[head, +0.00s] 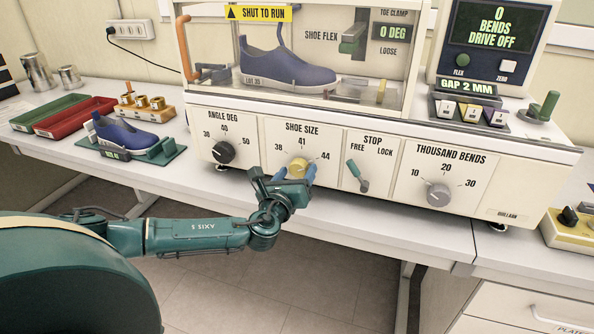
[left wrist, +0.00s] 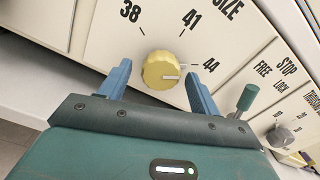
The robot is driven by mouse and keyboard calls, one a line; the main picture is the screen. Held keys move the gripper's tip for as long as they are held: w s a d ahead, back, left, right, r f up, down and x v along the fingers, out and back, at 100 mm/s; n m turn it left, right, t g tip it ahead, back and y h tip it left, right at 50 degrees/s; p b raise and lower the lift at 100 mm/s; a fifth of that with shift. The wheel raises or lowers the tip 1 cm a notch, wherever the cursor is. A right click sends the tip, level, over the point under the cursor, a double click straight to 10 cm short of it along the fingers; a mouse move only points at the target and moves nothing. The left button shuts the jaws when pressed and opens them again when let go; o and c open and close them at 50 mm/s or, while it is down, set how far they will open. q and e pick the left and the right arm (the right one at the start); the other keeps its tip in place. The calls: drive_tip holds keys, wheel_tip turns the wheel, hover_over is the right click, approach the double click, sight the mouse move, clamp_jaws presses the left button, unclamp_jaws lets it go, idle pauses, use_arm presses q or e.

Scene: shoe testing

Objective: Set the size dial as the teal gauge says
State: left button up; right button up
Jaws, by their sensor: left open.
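The yellow shoe size dial (head: 297,167) sits on the white machine's front panel, under marks 38, 41 and 44. In the left wrist view the dial (left wrist: 158,68) shows a pale pointer line aimed right, near the 44 tick. My left gripper (head: 294,173) is open, its blue fingers on either side of the dial. In the left wrist view a gap shows between the dial and each finger (left wrist: 160,85). The teal gauge (head: 170,153) lies on the bench at left under a blue shoe (head: 125,133); its small display is too small to read. My right gripper is out of view.
The angle dial (head: 223,152) is left of the size dial. The stop lever (head: 358,176) and thousand bends dial (head: 438,194) are to its right. Red (head: 75,117) and green trays lie at far left. The bench front below the panel is clear.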

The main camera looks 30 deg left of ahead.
use_arm(q)
drive_tip(key=shift+w+a, duration=0.1)
drive_tip(key=shift+w, duration=0.3)
drive_tip(key=shift+c, duration=0.2)
drive_tip(key=c, duration=0.9)
drive_tip(key=shift+c, duration=0.2)
